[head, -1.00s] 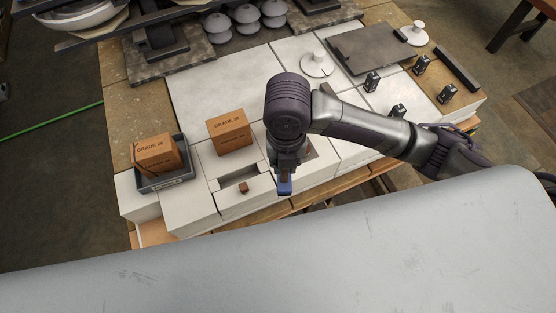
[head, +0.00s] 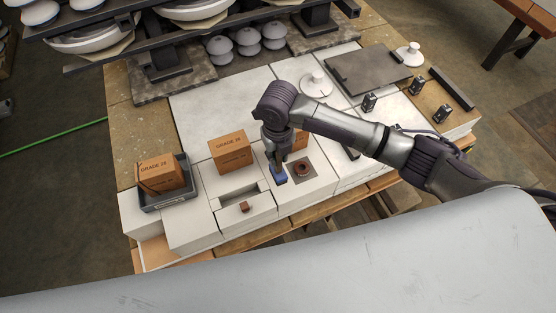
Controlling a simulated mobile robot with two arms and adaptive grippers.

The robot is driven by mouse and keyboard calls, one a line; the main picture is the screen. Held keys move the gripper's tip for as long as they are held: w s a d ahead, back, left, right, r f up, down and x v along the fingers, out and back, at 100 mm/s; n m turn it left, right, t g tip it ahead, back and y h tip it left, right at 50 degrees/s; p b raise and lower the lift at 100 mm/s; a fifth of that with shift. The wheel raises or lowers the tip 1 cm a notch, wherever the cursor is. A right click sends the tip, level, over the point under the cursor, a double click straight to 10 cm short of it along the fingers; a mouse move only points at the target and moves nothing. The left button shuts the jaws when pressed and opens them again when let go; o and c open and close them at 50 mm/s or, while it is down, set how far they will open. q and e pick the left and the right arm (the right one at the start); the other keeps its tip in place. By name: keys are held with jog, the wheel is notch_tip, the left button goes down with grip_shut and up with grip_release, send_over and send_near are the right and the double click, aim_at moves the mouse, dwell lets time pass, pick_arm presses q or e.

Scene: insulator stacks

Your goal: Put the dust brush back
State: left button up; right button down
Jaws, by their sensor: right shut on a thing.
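My right gripper (head: 278,160) is above the front middle of the white-topped bench, pointing down. It is shut on a small blue thing (head: 280,179), which I take to be the dust brush. Most of the brush is hidden by the fingers, and I cannot tell whether it touches the white surface. Just right of it is a dark square plate with a reddish-brown ring (head: 303,170). To its left is a white block with an open slot (head: 238,193) and a small brown knob (head: 244,207) on its front. My left gripper is not in view.
An orange box (head: 229,150) stands behind the slot. Another orange box (head: 160,173) sits in a grey tray (head: 173,196) at the left. Part of a third shows behind my gripper. Grey insulators (head: 246,42) stand at the back; a dark slab (head: 368,70) lies at the right.

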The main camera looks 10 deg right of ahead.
aim_at(278, 163)
notch_tip(278, 163, down, 4)
jog(key=shift+r+p, duration=0.15)
jog(key=shift+p, duration=0.45)
jog(key=shift+f, duration=0.25)
jog(key=c, duration=1)
grip_release()
jog(key=shift+o, duration=0.2)
jog(key=shift+r, duration=0.15)
notch_tip(278, 163, up, 12)
jog(key=shift+b, duration=0.95)
